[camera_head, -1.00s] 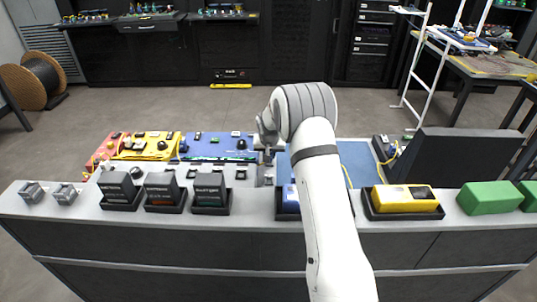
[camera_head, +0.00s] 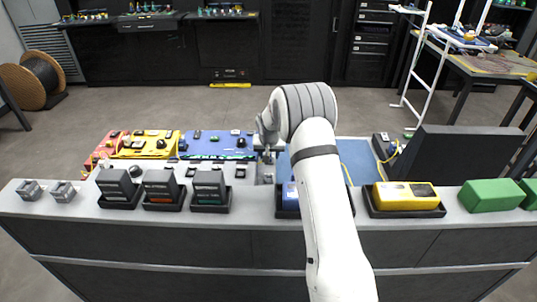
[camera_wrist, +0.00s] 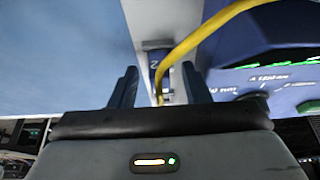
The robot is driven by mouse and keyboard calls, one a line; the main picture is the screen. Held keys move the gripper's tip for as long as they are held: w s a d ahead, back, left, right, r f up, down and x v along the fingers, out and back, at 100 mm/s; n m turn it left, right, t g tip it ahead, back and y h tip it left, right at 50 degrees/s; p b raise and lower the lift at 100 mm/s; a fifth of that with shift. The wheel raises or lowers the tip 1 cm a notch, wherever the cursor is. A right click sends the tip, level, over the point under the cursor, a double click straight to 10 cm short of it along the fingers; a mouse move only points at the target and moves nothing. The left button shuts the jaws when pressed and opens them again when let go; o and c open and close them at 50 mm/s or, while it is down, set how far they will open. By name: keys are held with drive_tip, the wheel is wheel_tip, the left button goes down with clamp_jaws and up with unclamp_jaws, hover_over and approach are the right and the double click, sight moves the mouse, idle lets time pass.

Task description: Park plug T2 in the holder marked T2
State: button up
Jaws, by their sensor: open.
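My gripper (camera_head: 268,150) is over the grey strip between the blue board and the blue mat, partly hidden behind my arm in the head view. In the wrist view its two dark fingers (camera_wrist: 160,78) stand apart. Beyond the gap between them is a small dark blue part (camera_wrist: 156,60) with a pale mark that looks like a 2; I cannot tell whether it is plug T2 or its holder. A yellow cable (camera_wrist: 205,32) arcs across and runs down between the fingers. I see no contact with the fingers.
A blue board (camera_head: 215,143) with several fittings lies left of my gripper, with yellow (camera_head: 148,145) and red boards further left. Several dark boxes in trays, a yellow device (camera_head: 405,196) and green blocks (camera_head: 490,196) line the front. A dark panel (camera_head: 455,165) stands at right.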

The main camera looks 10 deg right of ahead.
drive_tip(key=shift+r, duration=0.1)
drive_tip(key=v, duration=0.7)
drive_tip(key=shift+s+r+b, duration=0.2)
drive_tip(key=shift+r+b, duration=0.1)
drive_tip(key=shift+b, duration=0.15)
